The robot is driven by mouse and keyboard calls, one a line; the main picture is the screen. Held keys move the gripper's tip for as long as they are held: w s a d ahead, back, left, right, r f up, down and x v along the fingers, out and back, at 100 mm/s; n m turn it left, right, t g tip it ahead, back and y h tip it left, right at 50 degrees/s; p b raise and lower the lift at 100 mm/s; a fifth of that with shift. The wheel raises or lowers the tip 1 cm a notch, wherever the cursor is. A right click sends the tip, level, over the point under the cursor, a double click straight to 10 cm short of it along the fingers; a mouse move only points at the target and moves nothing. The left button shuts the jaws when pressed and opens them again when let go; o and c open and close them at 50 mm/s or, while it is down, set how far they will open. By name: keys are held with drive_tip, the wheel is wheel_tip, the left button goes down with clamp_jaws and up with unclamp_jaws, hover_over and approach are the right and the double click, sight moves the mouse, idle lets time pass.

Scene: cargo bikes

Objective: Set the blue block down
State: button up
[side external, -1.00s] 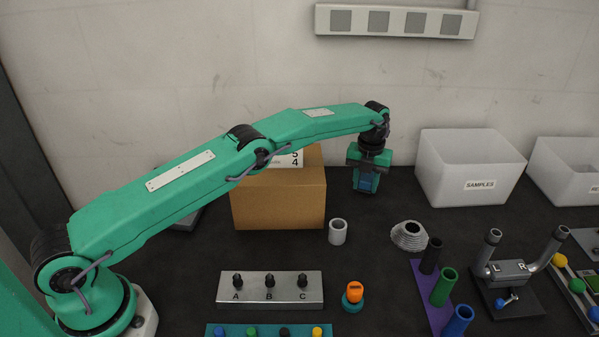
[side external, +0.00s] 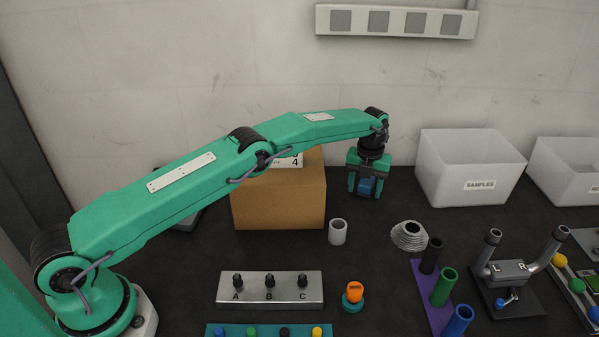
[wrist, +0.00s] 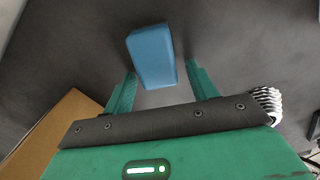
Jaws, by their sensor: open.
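The blue block (side external: 365,186) is at the back of the dark table, between the cardboard box and the white SAMPLES bin. My gripper (side external: 365,192) is directly over it, pointing down, with its green fingers on either side. In the wrist view the blue block (wrist: 151,56) lies a little beyond and between the two spread fingertips of my gripper (wrist: 160,72). Dark gaps show between the block and both fingers. The gripper is open. The block's underside is hidden, but it appears to rest on the table.
A cardboard box (side external: 279,197) stands left of my gripper and a white SAMPLES bin (side external: 470,180) stands right of it.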

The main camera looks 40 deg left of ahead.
sight(365, 185)
drive_tip(key=shift+r, duration=0.1)
drive_tip(key=shift+r, duration=3.8)
